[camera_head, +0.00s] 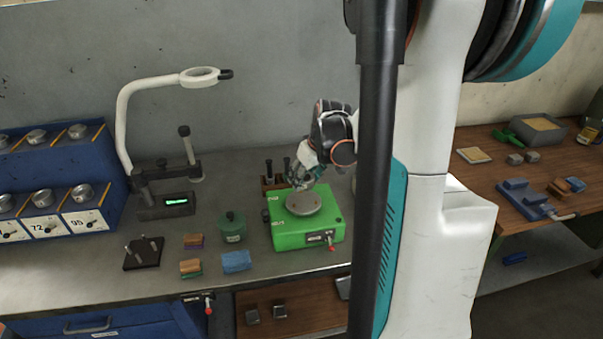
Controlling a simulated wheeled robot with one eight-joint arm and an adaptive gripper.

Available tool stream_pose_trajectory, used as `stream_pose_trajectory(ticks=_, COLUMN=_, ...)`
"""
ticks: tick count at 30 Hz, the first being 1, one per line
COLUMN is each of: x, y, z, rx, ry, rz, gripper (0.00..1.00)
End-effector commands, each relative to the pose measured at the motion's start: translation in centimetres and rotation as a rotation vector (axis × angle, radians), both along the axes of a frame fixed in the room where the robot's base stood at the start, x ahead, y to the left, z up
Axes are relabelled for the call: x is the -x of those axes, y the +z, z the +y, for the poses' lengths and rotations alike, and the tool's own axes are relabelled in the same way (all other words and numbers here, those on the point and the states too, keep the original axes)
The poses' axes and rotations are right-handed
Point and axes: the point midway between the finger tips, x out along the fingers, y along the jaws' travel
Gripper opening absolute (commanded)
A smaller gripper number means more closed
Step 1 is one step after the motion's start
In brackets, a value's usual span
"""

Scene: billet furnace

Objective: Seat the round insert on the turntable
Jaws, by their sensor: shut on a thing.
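The turntable (326,231) is a green box with a round grey plate (310,207) on top, standing on the grey bench. My gripper (299,187) is just above the back left part of that plate. It is shut on a small grey piece that looks like the round insert; the fingers hide most of it. At this size I cannot tell whether the piece touches the plate.
A blue rack (58,163) with several round metal parts stands at the left. A green lidded pot (232,228), coloured blocks (236,262) and a dark peg stand (144,252) lie left of the turntable. A lamp arm (124,120) rises behind them.

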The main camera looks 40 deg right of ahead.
Motion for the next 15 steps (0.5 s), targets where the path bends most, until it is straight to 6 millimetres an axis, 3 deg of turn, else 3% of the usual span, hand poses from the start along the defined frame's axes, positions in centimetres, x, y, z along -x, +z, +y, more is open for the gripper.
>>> stream_pose_trajectory(ticks=15, x=-0.1, y=-4.5, z=0.0, rx=0.0, ry=0.0, rz=-0.001, gripper=0.03)
